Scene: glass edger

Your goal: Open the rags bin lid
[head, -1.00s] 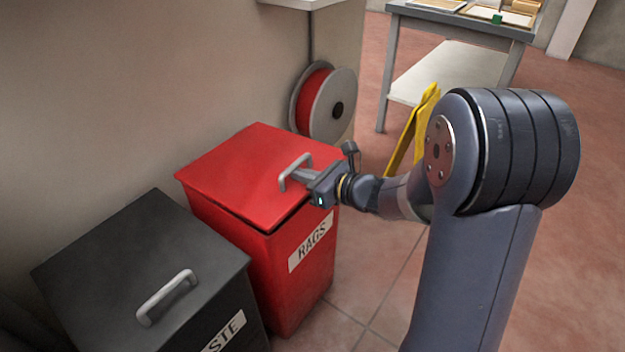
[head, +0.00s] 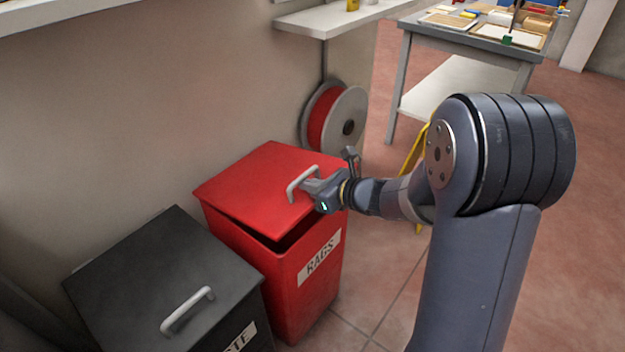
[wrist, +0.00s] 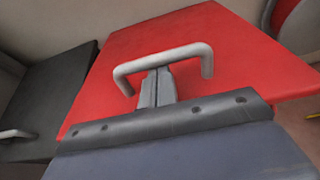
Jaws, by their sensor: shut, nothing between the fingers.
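The red rags bin (head: 285,275) stands against the wall with a white RAGS label (head: 319,257) on its front. Its red lid (head: 262,182) is tilted up a little at the front, with a dark gap between lid and bin. A grey bar handle (head: 291,187) is on the lid, and it also shows in the wrist view (wrist: 165,54). My gripper (head: 308,184) is at the handle. In the wrist view its fingers (wrist: 157,85) are closed together and reach under the handle bar, their tips hidden near it. Nothing shows between them.
A black bin (head: 165,280) with a grey handle stands left of the rags bin. A red reel (head: 335,118) is on the wall behind. A wall shelf (head: 335,20) is above, and a worktable (head: 470,45) and yellow object (head: 415,150) stand beyond.

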